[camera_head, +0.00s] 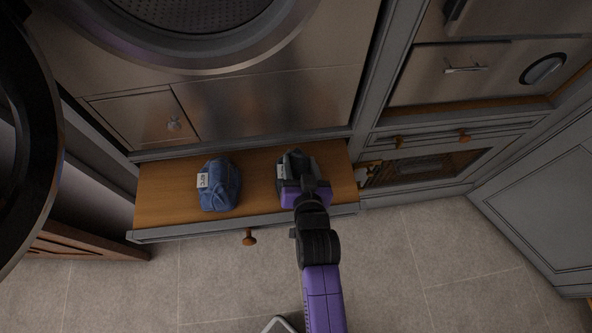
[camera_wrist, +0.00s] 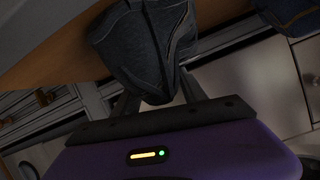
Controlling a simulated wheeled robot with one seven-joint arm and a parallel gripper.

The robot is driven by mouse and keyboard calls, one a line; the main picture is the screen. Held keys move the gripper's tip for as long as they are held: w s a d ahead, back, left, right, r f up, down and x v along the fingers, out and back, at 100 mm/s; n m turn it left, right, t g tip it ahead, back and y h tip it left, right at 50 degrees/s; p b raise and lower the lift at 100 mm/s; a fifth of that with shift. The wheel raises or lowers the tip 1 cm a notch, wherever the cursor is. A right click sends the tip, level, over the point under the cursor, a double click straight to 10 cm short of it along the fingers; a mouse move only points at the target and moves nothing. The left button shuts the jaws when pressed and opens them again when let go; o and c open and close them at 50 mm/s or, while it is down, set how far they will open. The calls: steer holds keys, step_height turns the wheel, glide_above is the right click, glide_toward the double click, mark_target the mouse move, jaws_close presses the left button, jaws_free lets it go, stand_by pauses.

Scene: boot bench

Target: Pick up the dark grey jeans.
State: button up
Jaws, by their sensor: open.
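The dark grey jeans (camera_head: 293,160) are a folded bundle with a pale tag, on the right part of the pulled-out wooden drawer (camera_head: 255,185). My gripper (camera_head: 302,184) is over their near side and hides part of them in the head view. In the wrist view the jeans (camera_wrist: 150,45) fill the top middle, with their near end between the two open fingers of my gripper (camera_wrist: 157,92). I cannot tell whether the fingers touch the cloth.
Folded blue jeans (camera_head: 220,185) with a white tag lie to the left on the same drawer, with bare wood between the bundles. The washing machine (camera_head: 190,30) stands behind. The drawer's front edge has a round knob (camera_head: 249,237).

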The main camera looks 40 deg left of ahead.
steer(key=shift+c, duration=0.4)
jaws_close()
steer(key=shift+r, duration=0.15)
